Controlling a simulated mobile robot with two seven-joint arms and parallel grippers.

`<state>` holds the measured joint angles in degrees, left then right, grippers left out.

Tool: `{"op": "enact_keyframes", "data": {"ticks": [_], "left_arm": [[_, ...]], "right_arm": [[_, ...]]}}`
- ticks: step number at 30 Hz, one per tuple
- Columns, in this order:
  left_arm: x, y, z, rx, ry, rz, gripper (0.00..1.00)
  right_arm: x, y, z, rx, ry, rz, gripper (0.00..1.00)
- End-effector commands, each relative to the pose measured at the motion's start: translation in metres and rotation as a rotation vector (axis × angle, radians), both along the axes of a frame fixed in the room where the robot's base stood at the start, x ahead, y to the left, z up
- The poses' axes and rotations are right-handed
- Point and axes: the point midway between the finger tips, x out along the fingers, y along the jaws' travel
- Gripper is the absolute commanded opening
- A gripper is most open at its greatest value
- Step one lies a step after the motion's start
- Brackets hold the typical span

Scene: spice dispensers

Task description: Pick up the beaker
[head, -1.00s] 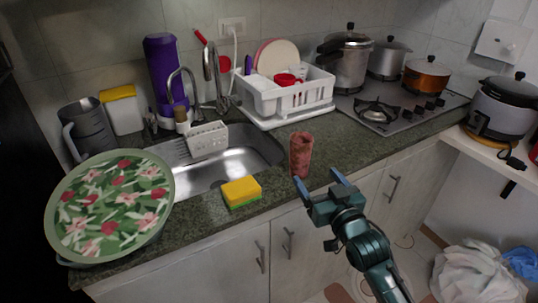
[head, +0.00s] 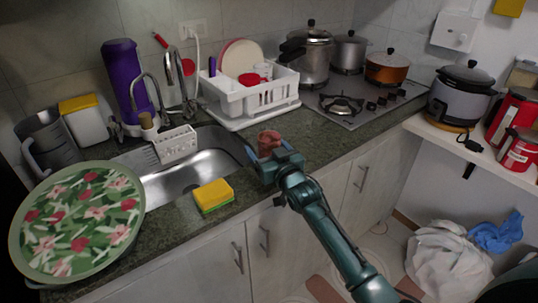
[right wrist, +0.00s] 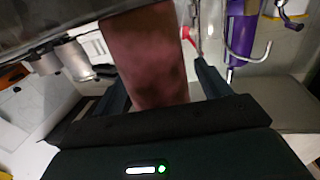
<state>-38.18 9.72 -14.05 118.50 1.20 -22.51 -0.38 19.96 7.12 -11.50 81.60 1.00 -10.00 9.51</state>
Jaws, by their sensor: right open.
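The beaker (head: 268,138) is a mottled reddish cup at the front of the counter, right of the sink. In the head view my right gripper (head: 266,152) covers its lower part. In the right wrist view the beaker (right wrist: 147,60) stands large between the two open fingers (right wrist: 160,88), with a finger on each side. The fingers look spread wider than the beaker, and I cannot tell whether either one touches it. My left gripper is not in view.
A yellow and green sponge (head: 213,195) lies left of my right gripper, by the sink (head: 184,178). A white dish rack (head: 250,97) stands behind the beaker. The stove (head: 352,103) with pots is further right. Counter right of the beaker is clear.

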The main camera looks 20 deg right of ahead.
Motion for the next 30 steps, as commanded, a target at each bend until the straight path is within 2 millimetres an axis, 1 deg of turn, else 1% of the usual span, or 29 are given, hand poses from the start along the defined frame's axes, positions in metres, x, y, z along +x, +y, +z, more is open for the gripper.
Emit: {"op": "enact_keyframes", "data": {"ticks": [3,8,11,26,30], "left_arm": [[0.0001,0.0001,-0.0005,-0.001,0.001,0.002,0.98],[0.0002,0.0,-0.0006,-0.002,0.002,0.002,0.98],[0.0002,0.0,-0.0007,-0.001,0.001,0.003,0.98],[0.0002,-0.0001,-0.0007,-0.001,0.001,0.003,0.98],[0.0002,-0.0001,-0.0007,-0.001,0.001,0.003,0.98]], "right_arm": [[0.0041,0.001,-0.0002,0.0,0.001,0.001,0.76],[0.0039,0.001,-0.0003,0.0,0.0,0.001,0.76],[0.0038,0.001,-0.0003,0.0,0.0,0.0,0.69],[0.0036,0.0008,-0.0004,0.0,0.001,0.0,0.29],[0.0036,0.0008,0.0,0.0,0.0,0.0,0.28]]}}
